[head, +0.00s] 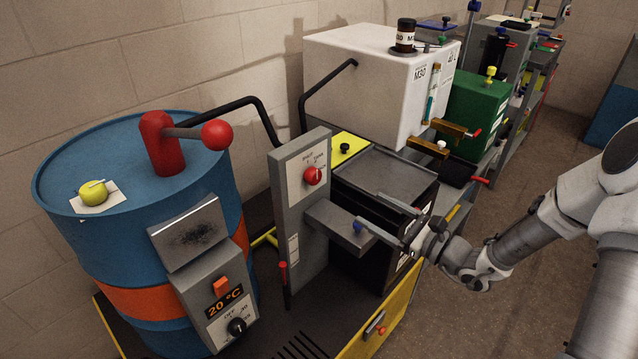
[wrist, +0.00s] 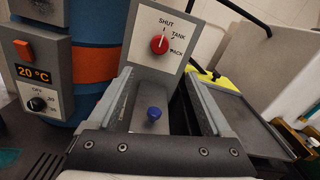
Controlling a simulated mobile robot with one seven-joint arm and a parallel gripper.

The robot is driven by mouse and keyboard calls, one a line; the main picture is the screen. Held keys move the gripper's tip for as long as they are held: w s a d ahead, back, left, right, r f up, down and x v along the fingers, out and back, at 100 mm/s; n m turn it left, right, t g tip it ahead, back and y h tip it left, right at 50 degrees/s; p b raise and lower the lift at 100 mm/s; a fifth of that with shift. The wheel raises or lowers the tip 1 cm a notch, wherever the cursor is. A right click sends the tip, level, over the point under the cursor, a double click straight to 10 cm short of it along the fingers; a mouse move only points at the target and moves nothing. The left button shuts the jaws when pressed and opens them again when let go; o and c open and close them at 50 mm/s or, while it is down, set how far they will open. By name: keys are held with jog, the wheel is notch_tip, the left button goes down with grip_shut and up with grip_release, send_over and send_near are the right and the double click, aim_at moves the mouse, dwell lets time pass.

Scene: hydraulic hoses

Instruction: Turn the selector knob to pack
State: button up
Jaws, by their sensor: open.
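The red selector knob (head: 312,176) sits on a pale label plate high on a grey post (head: 287,220). In the wrist view the knob (wrist: 159,45) is ringed by the words SHUT, TANK and PACK. A pale mark on it points up, slightly right, closest to SHUT. PACK is at the lower right of the dial. My gripper (head: 370,208) is open and empty, in front and to the right of the post, apart from the knob. In the wrist view its two fingers (wrist: 159,73) spread wide, with the knob above and between their tips.
A grey ledge (head: 325,216) with a blue button (wrist: 154,114) juts from the post below the knob, close to my fingers. A blue drum (head: 75,235) with a control box stands left. A dark lidded box (head: 385,171) and a white machine (head: 350,85) stand right and behind.

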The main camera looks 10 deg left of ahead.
aim_at(317, 178)
jog(key=b+x, duration=0.1)
jog(key=x, duration=1.6)
jog(key=shift+a, duration=0.15)
grip_shut()
jog(key=shift+r, duration=0.1)
